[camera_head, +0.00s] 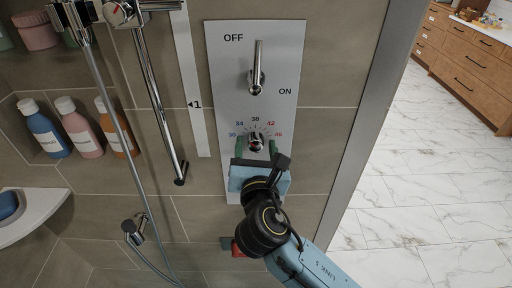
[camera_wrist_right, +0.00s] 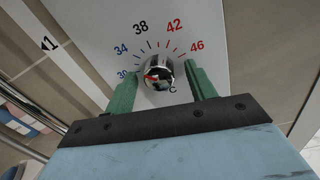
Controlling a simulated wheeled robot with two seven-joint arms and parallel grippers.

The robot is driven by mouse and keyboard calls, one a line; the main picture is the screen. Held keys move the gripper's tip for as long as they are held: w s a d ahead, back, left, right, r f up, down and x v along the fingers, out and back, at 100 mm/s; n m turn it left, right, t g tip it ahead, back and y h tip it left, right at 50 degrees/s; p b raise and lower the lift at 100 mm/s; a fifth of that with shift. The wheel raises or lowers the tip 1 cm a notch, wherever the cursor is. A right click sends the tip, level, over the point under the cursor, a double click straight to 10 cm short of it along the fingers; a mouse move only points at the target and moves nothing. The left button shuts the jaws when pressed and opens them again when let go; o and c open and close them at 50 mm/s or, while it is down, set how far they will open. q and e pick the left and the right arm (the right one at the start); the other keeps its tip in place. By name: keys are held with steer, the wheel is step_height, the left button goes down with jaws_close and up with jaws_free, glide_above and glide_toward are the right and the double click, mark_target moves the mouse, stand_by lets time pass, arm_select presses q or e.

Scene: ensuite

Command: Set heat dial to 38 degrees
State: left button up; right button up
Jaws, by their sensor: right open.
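The chrome heat dial (camera_head: 256,142) sits low on the silver wall panel (camera_head: 226,75), under an arc of numbers from 30 to 46 with 38 near the top. In the right wrist view the dial (camera_wrist_right: 157,76) shows a red mark on its left part; its exact reading is unclear. My right gripper (camera_head: 256,147) is at the panel with its green fingers apart, one on each side of the dial. In the right wrist view the gripper (camera_wrist_right: 163,74) is open around the knob, with a visible gap at the right finger. My left gripper is not in view.
An ON/OFF lever (camera_head: 257,70) is above the dial. A shower rail (camera_head: 155,90) and hose (camera_head: 115,105) are to the left, with several bottles (camera_head: 83,130) in a niche. A grey wall edge (camera_head: 365,130) is right of the panel, with open marble floor beyond.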

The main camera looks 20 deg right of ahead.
steer(key=shift+c, duration=0.2)
steer(key=c, duration=0.9)
steer(key=shift+m, duration=2.1)
steer(key=m, duration=0.4)
steer(key=shift+m, duration=0.4)
